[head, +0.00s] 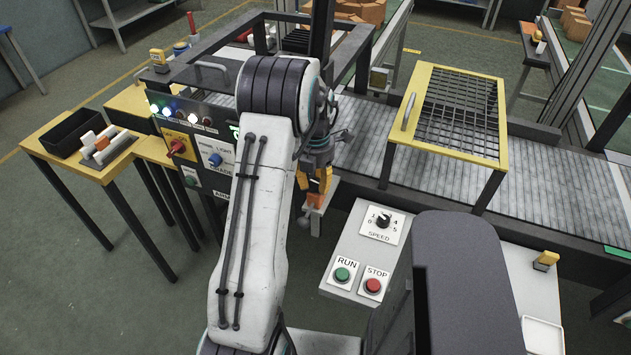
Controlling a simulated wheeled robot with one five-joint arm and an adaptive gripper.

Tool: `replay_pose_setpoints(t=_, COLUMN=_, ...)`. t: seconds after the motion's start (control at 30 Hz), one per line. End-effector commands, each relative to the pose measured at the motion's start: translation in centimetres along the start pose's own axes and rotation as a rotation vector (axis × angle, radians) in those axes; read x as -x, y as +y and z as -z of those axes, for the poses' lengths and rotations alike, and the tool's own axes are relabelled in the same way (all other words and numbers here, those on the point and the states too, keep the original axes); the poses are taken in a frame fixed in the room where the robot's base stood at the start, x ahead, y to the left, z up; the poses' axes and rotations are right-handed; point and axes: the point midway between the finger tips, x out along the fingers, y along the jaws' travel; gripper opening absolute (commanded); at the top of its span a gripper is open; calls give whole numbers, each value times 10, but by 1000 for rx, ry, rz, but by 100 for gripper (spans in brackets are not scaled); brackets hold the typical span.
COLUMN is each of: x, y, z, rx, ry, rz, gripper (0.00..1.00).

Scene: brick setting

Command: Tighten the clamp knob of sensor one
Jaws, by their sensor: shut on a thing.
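My gripper (315,188) points down beside the front edge of the conveyor, left of the control box. Its orange fingers are shut on a small orange-brown clamp knob (314,201), which sits on a grey bracket (319,211). The fingers hide most of the knob, and I cannot tell how tight it is. The sensor itself is not clear, and no label marking it as sensor one can be read.
A control box (346,245) with a speed dial and run and stop buttons stands just right of the gripper. A yellow-framed mesh guard (455,70) stands over the conveyor (540,165). A yellow table (50,152) with a black bin (75,132) is left.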

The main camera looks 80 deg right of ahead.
Motion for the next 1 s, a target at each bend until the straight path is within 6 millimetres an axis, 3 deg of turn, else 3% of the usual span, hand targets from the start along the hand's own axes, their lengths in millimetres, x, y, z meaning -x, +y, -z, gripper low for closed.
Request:
replay_pose_setpoints(t=0.47, x=-3, y=0, z=0, rx=-98, ry=2, rz=2, gripper=1)
replay_pose_setpoints(t=1.0, x=-3, y=-1, z=1, rx=-582, ry=2, rz=3, gripper=1)
